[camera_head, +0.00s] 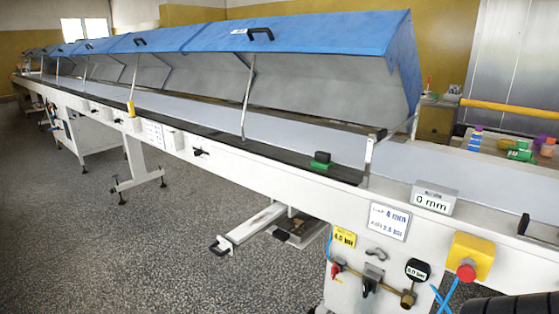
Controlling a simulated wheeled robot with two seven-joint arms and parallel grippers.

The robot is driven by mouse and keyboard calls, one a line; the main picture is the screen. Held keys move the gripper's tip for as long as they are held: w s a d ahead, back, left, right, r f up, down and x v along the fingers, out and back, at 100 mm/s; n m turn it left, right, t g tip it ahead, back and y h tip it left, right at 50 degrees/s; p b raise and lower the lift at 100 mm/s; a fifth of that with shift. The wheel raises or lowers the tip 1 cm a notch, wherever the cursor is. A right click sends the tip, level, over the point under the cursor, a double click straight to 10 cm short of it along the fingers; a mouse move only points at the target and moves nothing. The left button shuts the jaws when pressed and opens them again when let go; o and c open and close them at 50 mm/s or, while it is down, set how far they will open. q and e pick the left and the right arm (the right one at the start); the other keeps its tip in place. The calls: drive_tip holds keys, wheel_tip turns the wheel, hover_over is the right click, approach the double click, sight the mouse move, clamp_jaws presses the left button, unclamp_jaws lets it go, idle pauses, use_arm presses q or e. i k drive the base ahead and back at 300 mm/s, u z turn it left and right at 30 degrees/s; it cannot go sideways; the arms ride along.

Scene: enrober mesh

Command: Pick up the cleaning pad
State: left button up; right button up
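A small green block with a black top (321,160) sits on the black ledge along the front edge of the long white machine, near the right end of the blue hood. It looks like the cleaning pad, though it is too small to be certain. Nothing is touching it from above. Neither of my grippers can be made out in the head view.
The raised blue hood (290,35) hangs over the pale conveyor belt (400,160), with thin metal struts (248,98). A yellow box with a red button (467,262) sticks out at front right. Coloured items (519,152) stand behind the belt. A dark ribbed part fills the bottom right corner.

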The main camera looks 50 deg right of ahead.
sight(323, 160)
drive_tip(key=i, duration=2.95)
drive_tip(key=z, duration=2.6)
